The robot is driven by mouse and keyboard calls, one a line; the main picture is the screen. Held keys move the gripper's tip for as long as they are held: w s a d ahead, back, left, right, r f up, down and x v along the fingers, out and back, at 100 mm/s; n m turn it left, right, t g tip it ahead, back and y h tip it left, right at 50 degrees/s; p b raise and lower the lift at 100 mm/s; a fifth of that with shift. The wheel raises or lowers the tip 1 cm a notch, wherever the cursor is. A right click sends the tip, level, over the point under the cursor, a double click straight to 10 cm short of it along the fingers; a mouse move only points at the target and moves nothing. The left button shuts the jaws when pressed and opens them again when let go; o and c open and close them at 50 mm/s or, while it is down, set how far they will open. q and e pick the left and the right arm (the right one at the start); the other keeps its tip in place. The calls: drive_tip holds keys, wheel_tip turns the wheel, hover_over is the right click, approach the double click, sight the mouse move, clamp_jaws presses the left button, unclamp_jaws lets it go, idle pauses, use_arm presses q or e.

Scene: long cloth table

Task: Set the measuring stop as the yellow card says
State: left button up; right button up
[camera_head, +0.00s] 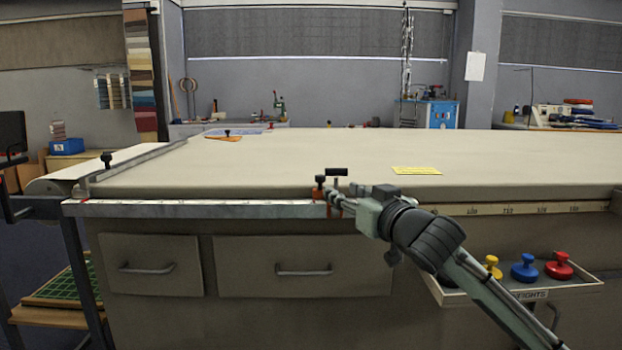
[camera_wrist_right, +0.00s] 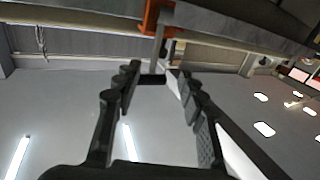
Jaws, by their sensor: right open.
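The measuring stop (camera_head: 320,188), red-orange with a black knob, sits on the white scale rail (camera_head: 200,208) along the table's front edge. In the right wrist view the orange stop (camera_wrist_right: 155,18) is at the top, with a thin grey tab hanging below it. My right gripper (camera_head: 338,203) is at the rail right beside the stop. Its fingers (camera_wrist_right: 157,78) are open, with the tab near the gap between the tips; I cannot tell if they touch. The yellow card (camera_head: 417,170) lies flat on the table, its writing too small to read. My left gripper is not in view.
A tray (camera_head: 580,287) with yellow, blue and red weights hangs at the table's front right, beside my right arm. A grey straightedge (camera_head: 140,160) with a black knob crosses the table's left end. The tabletop (camera_head: 260,160) is mostly clear. Two drawers (camera_head: 290,268) are below.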

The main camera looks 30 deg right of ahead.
sight(323, 179)
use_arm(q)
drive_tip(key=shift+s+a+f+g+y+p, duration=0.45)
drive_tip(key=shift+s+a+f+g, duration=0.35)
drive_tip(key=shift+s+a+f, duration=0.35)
use_arm(e)
drive_tip(key=w, duration=0.3)
drive_tip(key=w+d, duration=0.1)
drive_tip(key=w, duration=0.7)
drive_tip(key=shift+w+d+r, duration=0.1)
drive_tip(key=shift+w+d, duration=0.15)
drive_tip(key=shift+d, duration=0.15)
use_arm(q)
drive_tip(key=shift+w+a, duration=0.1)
use_arm(e)
drive_tip(key=shift+c, duration=0.5)
clamp_jaws()
